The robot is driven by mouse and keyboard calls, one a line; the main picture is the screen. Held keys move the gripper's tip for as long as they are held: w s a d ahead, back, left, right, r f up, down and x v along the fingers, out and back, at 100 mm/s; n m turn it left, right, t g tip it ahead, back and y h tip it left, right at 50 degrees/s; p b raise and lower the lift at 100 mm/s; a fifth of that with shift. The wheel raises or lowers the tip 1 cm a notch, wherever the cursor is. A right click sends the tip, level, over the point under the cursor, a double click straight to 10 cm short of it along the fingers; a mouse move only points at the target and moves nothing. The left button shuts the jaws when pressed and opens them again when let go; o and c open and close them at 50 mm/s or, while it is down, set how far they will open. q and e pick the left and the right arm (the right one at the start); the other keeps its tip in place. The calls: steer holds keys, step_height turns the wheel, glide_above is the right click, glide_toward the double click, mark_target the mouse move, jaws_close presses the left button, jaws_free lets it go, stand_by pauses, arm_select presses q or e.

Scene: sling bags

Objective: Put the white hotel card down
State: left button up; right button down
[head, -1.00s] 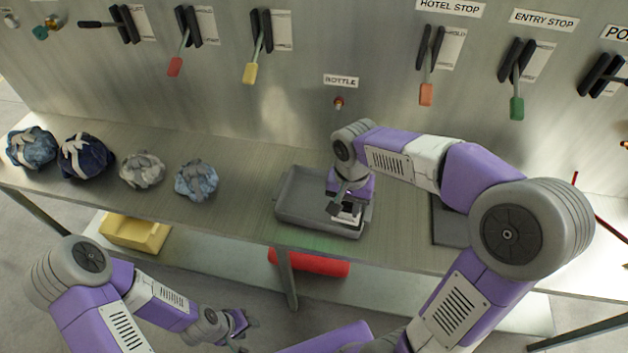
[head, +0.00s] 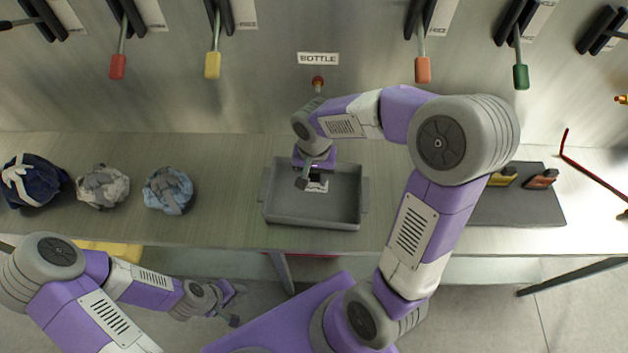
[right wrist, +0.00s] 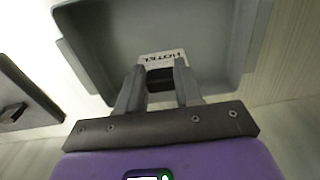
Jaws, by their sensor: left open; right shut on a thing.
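The white hotel card (right wrist: 162,57) is between the fingertips of my right gripper (right wrist: 160,82) in the right wrist view, its "HOTEL" lettering showing upside down. In the head view the card (head: 318,186) is a small pale patch below my right gripper (head: 316,180), inside the outline of the grey tray (head: 364,200). The fingers are shut on it; whether the card touches the tray floor I cannot tell. My left gripper (head: 236,306) is open and empty, low in front of the bench.
Bundled sling bags, navy (head: 38,182), grey (head: 103,187) and light blue (head: 168,190), lie on the bench left of the tray. A dark mat (head: 515,208) at right bears a yellow and an orange item. The wall behind has levers and a BOTTLE label (head: 318,59).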

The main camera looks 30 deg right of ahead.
step_height(320, 180, down, 2)
steer(key=shift+w+f, duration=0.1)
steer(key=shift+f, duration=0.1)
steer(key=shift+f+b, duration=0.15)
steer(key=shift+b, duration=0.2)
steer(key=c, duration=0.8)
jaws_free()
steer(key=shift+o, duration=0.2)
steer(key=shift+r+p, duration=0.25)
steer(key=shift+p, duration=0.05)
step_height(320, 180, up, 12)
steer(key=p, duration=0.2)
